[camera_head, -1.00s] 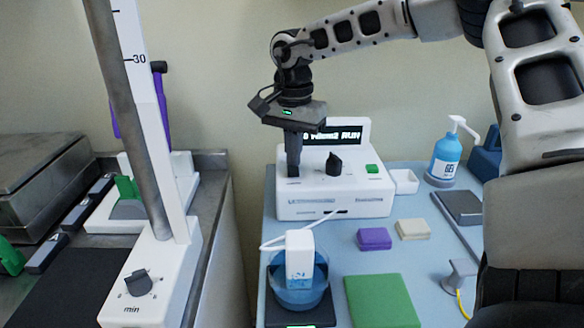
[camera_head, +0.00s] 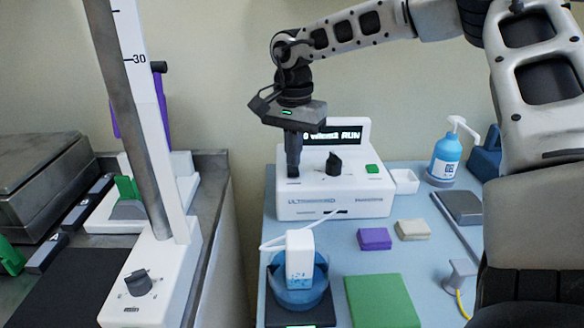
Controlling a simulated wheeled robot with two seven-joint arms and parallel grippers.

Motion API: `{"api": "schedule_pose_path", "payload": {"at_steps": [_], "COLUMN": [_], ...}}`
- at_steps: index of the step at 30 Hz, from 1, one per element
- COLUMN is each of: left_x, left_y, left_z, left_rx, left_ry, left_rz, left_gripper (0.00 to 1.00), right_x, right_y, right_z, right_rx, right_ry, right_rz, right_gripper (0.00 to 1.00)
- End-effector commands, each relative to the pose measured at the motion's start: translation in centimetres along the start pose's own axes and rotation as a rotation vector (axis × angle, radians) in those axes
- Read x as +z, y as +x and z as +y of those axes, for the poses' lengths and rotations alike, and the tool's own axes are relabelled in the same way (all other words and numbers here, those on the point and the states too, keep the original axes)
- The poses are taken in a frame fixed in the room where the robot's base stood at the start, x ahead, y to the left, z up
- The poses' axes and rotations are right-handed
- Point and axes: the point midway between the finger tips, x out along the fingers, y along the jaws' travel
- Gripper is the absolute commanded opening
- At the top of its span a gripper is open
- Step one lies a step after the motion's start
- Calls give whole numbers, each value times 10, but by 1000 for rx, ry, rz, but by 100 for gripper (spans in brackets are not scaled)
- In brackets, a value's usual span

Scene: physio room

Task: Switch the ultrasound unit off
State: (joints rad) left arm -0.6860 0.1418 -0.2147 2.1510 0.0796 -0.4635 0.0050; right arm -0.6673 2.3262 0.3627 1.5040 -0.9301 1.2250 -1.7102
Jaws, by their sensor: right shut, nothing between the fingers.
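The ultrasound unit (camera_head: 330,201) is a white box on the blue table, with a display (camera_head: 336,136) that is lit and reads RUN at its right end. A black knob (camera_head: 333,164) and a green button (camera_head: 372,169) are on its top panel. My right gripper (camera_head: 293,174) is shut and points down at the left part of that panel, left of the knob. Its fingertips are at a small dark part there, which they mostly hide; I cannot tell whether they press it. My left gripper is not in view.
A beaker (camera_head: 299,298) of blue liquid holds a white probe (camera_head: 300,258) in front of the unit. A blue gel bottle (camera_head: 445,158), a purple block (camera_head: 374,239) and a green pad (camera_head: 382,301) are on the table. A white post with a dial (camera_head: 138,283) stands at left.

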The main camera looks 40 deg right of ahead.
Motion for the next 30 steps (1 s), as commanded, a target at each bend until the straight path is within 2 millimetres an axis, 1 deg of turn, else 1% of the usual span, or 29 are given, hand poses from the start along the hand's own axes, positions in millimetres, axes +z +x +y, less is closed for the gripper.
{"api": "schedule_pose_path", "payload": {"at_steps": [30], "left_x": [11], "left_y": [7], "left_z": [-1], "left_rx": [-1], "left_ry": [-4], "left_rz": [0], "left_gripper": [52], "right_x": [0], "right_y": [15], "right_z": [0], "right_rx": [0], "right_ry": [0], "right_rz": [0], "right_gripper": [0]}}
